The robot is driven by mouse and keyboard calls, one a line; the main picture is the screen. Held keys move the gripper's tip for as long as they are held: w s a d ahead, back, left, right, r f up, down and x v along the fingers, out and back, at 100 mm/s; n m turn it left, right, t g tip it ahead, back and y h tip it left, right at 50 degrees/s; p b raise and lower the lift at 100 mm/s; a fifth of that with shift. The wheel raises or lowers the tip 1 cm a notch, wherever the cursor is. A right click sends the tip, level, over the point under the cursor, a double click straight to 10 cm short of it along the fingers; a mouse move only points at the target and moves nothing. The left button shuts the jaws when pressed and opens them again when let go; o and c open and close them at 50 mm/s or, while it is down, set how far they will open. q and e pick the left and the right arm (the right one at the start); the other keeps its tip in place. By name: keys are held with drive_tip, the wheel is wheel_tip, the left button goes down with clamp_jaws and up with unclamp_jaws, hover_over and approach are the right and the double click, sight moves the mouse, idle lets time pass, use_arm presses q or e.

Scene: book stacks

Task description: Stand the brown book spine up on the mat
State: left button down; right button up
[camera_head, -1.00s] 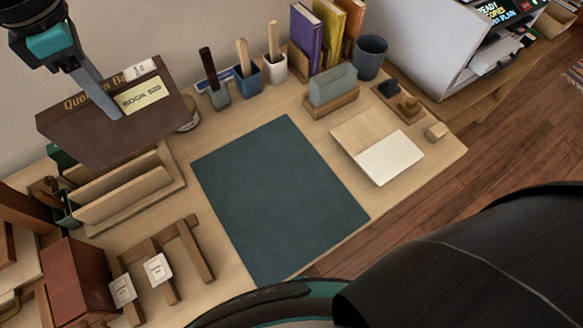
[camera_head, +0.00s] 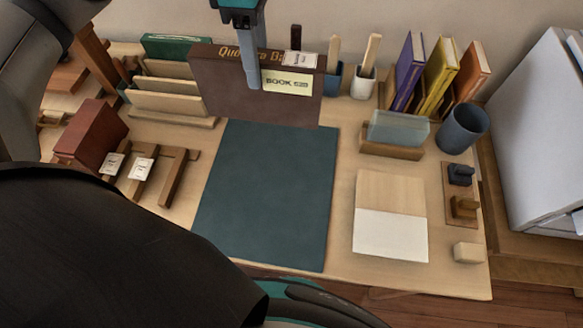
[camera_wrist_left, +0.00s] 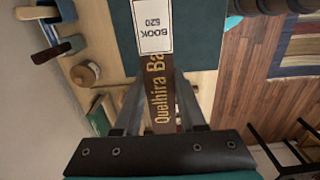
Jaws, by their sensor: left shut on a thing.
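The brown book (camera_head: 225,85) has gold letters and a pale label along its top edge. It hangs upright over the back edge of the dark teal mat (camera_head: 265,200). My left gripper (camera_head: 254,82) is shut on it from above. In the left wrist view the book's lettered spine (camera_wrist_left: 157,95) lies between the fingers of the left gripper (camera_wrist_left: 158,100), with the mat (camera_wrist_left: 200,30) beyond it. The mat is bare. Whether the book's lower edge touches anything is unclear. My right gripper is not in view.
A slotted wooden rack (camera_head: 170,100) stands left of the mat, with a red-brown box (camera_head: 92,132) nearby. To the right are upright books (camera_head: 440,70), a dark cup (camera_head: 463,128), a card holder (camera_head: 398,130) and a white-and-wood pad (camera_head: 390,235).

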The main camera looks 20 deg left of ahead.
use_arm(q)
wheel_tip(320, 180, down, 20)
drive_tip(key=b, duration=0.4)
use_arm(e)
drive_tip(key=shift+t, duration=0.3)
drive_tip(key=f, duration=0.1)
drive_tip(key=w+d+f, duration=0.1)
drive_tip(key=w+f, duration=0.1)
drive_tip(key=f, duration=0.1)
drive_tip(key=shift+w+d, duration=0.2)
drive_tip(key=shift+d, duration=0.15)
use_arm(q)
drive_tip(key=shift+d+f, duration=0.1)
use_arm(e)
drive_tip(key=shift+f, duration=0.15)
use_arm(q)
drive_tip(key=shift+c, duration=2.4)
unclamp_jaws()
drive_tip(key=shift+s, duration=0.1)
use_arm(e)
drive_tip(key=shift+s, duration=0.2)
